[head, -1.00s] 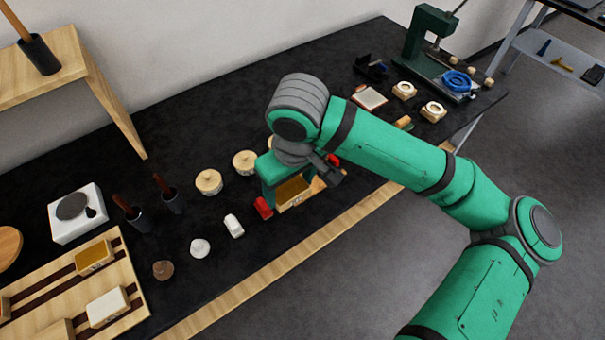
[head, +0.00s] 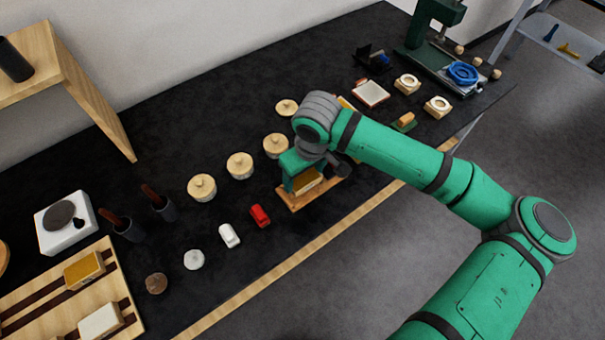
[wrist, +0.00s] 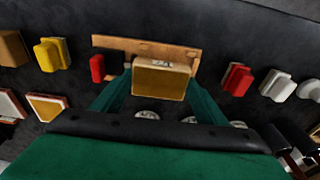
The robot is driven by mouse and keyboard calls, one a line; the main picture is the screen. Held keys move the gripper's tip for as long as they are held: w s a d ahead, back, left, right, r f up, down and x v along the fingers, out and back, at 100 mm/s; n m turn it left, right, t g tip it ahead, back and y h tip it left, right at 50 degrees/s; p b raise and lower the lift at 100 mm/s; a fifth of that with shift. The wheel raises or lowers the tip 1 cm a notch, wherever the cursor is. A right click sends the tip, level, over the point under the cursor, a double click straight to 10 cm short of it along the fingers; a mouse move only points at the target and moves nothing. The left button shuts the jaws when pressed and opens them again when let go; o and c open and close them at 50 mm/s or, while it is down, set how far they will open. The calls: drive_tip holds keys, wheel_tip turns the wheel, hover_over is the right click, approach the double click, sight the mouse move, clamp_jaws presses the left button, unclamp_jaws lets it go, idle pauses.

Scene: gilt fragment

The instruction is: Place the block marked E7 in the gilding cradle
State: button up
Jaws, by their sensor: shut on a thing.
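My gripper (head: 306,175) is shut on a gilded block (head: 308,182) with pale wooden sides. In the wrist view the block (wrist: 160,80) sits between the green fingers, with a pale label on its top edge whose marking I cannot read. The wooden cradle (head: 290,203) is a flat board under and around the block near the front of the bench. It also shows in the wrist view (wrist: 150,44), behind the block. I cannot tell whether the block touches it. The arm hides part of the cradle in the head view.
A red piece (head: 260,215) and a white piece (head: 229,235) stand left of the cradle. Lidded round jars (head: 240,165) line up behind. A slotted wooden rack (head: 122,290) at the left holds another gilded block (head: 85,270). A green press (head: 430,30) stands far right.

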sight(308, 185)
drive_tip(key=shift+f, duration=0.4)
drive_tip(key=shift+s+a+f, duration=0.1)
drive_tip(key=shift+s+a, duration=0.1)
drive_tip(key=shift+s, duration=0.1)
drive_tip(key=shift+d+f, duration=0.1)
drive_tip(key=shift+f, duration=0.25)
drive_tip(key=shift+f, duration=0.25)
drive_tip(key=o, duration=1.2)
drive_tip(key=shift+f, duration=0.1)
drive_tip(key=shift+c, duration=0.2)
drive_tip(key=shift+r, duration=0.45)
wheel_tip(308, 185, up, 12)
drive_tip(key=s+d, duration=0.1)
drive_tip(key=shift+s+r, duration=0.15)
drive_tip(key=shift+r, duration=0.05)
drive_tip(key=shift+d, duration=0.1)
